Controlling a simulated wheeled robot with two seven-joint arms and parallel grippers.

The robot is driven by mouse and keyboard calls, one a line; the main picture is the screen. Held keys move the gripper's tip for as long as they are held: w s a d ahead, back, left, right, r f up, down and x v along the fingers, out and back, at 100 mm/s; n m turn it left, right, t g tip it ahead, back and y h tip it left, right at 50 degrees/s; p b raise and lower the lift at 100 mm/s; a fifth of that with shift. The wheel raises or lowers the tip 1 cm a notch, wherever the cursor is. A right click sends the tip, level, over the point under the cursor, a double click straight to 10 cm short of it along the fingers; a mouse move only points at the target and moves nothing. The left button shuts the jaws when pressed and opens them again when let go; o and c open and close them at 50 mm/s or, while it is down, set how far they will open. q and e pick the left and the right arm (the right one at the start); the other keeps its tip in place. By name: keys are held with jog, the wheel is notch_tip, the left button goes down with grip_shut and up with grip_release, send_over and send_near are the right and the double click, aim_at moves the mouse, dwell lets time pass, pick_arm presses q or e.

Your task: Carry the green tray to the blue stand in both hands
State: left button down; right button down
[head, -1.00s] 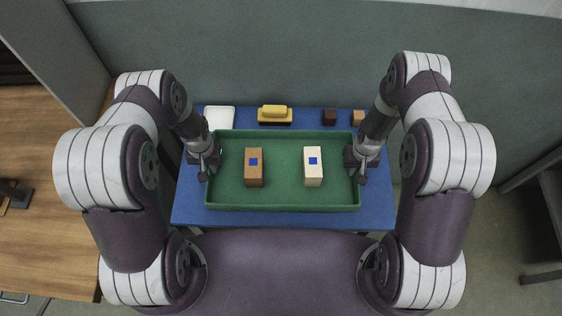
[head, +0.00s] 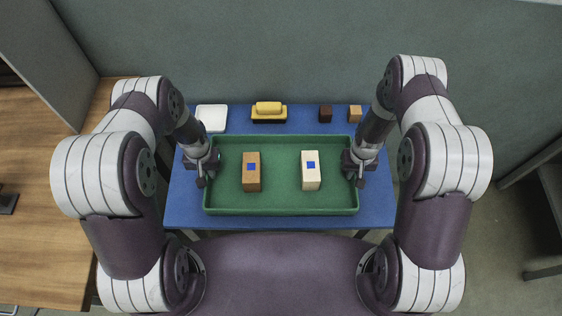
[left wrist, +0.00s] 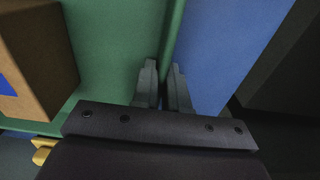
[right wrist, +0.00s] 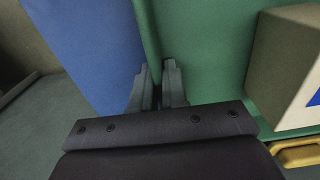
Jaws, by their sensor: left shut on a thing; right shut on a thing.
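The green tray (head: 280,211) is over the blue stand (head: 185,215) in the head view, level, and holds a brown block (head: 251,180) and a cream block (head: 311,180), each with a blue square on top. I cannot tell whether the tray touches the stand. My left gripper (head: 205,178) is shut on the tray's left wall; the left wrist view shows the fingers (left wrist: 162,72) astride the rim. My right gripper (head: 355,177) is shut on the right wall; its fingers (right wrist: 157,72) straddle the rim in the right wrist view.
Along the stand's back edge are a white dish (head: 212,117), a yellow item on a dark base (head: 268,111), a dark brown cube (head: 325,114) and a tan cube (head: 355,114). A grey-green wall (head: 270,50) is behind. A wooden table (head: 40,230) is left.

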pick_arm(q)
jog(key=c, duration=1.1)
grip_release()
jog(key=shift+f, duration=0.3)
jog(key=shift+c, duration=0.2)
pick_arm(e)
jog(key=c, duration=1.1)
grip_release()
jog(key=shift+f, duration=0.3)
jog(key=shift+c, duration=0.2)
pick_arm(q)
jog(key=shift+s, duration=0.1)
jog(key=shift+r, duration=0.1)
pick_arm(e)
jog(key=shift+r, duration=0.25)
pick_arm(q)
notch_tip(320, 180, up, 12)
pick_arm(e)
notch_tip(320, 180, up, 12)
jog(key=shift+f, duration=0.2)
